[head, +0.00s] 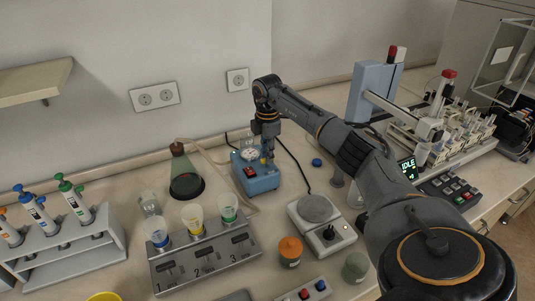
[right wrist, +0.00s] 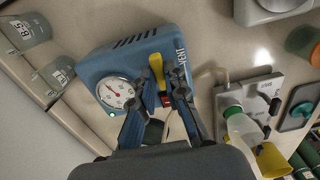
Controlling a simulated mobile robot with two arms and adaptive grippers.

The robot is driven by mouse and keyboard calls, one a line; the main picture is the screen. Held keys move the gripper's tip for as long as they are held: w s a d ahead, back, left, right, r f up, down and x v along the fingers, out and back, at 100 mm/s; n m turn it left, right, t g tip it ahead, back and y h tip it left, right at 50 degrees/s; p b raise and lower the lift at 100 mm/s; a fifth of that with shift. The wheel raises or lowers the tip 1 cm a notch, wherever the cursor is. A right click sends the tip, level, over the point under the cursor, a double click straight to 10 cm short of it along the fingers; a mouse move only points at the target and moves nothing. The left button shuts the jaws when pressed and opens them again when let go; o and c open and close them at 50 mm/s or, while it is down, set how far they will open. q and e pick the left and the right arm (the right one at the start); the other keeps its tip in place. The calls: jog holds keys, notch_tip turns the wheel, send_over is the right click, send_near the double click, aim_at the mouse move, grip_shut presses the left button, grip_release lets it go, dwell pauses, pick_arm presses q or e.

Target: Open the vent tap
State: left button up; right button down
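The vent tap is a yellow lever (right wrist: 157,72) on top of a blue pump box (right wrist: 120,62), beside the word VENT in the right wrist view. The box also shows in the head view (head: 262,184), with a round white gauge (right wrist: 115,93) and a red switch (head: 250,172). My right gripper (right wrist: 163,84) reaches down over the box. Its two fingers stand on either side of the yellow lever with a gap between them. I cannot tell whether a finger touches the lever. In the head view my right gripper (head: 267,158) largely hides the tap. My left gripper is not in view.
A flask (head: 185,172) with dark liquid stands left of the box. A grey rack (head: 205,262) with several cups stands in front. A hotplate (head: 322,232) is at the right front, and a spectrometer with a sample rack (head: 470,140) is farther right. A hose and cables run behind the box.

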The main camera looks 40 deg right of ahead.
jog(key=shift+n, duration=0.3)
jog(key=n, duration=0.3)
jog(key=shift+p, duration=0.3)
jog(key=n, duration=0.4)
jog(key=shift+n, duration=0.4)
jog(key=n, duration=0.4)
jog(key=shift+n, duration=0.3)
jog(key=n, duration=0.4)
jog(key=shift+n, duration=0.4)
jog(key=c, duration=1.4)
grip_release()
jog(key=shift+o, duration=0.2)
